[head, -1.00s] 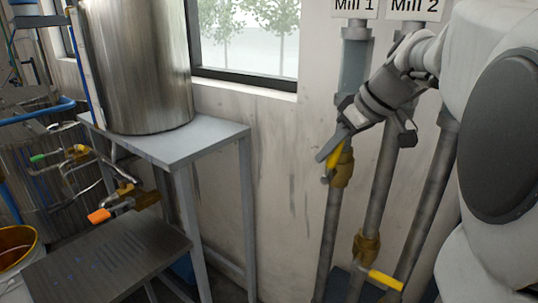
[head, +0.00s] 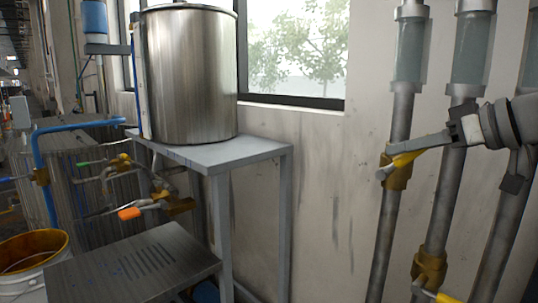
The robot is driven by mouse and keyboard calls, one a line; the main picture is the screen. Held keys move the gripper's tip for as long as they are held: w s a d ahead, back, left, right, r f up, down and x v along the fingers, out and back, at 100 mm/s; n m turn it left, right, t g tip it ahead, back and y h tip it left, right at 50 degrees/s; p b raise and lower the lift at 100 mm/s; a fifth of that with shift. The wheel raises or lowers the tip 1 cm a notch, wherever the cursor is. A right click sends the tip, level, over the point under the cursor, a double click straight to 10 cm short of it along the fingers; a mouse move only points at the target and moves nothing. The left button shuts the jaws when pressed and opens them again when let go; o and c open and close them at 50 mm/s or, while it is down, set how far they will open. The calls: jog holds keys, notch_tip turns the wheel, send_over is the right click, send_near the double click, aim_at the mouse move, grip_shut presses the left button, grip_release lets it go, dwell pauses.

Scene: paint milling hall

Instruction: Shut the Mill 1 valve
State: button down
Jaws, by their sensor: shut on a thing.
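The Mill 1 valve is a brass body (head: 397,178) on the leftmost pipe at the right of the head view. Its yellow lever (head: 405,159) slants across the pipe, up and to the right. My gripper (head: 401,151) reaches in from the right and is shut on the lever. A grey finger covers the lever's upper edge, and the far finger is hidden. The Mill 1 label is out of view now; the earlier frame shows it above this pipe.
A second pipe (head: 445,190) just right carries another brass valve (head: 429,268) with a yellow lever (head: 447,297) lower down. A steel tank (head: 190,75) stands on a grey table (head: 255,150) at left. A bucket (head: 30,262) sits at lower left. Bare wall lies between table and pipes.

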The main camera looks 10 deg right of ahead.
dwell(0.4)
jog(key=c, duration=0.7)
grip_release()
jog(key=shift+s, duration=0.1)
jog(key=v, duration=0.7)
jog(key=shift+s+d+p, duration=0.2)
jog(key=shift+s+p, duration=0.05)
jog(key=shift+p, duration=0.15)
jog(key=shift+f, duration=0.1)
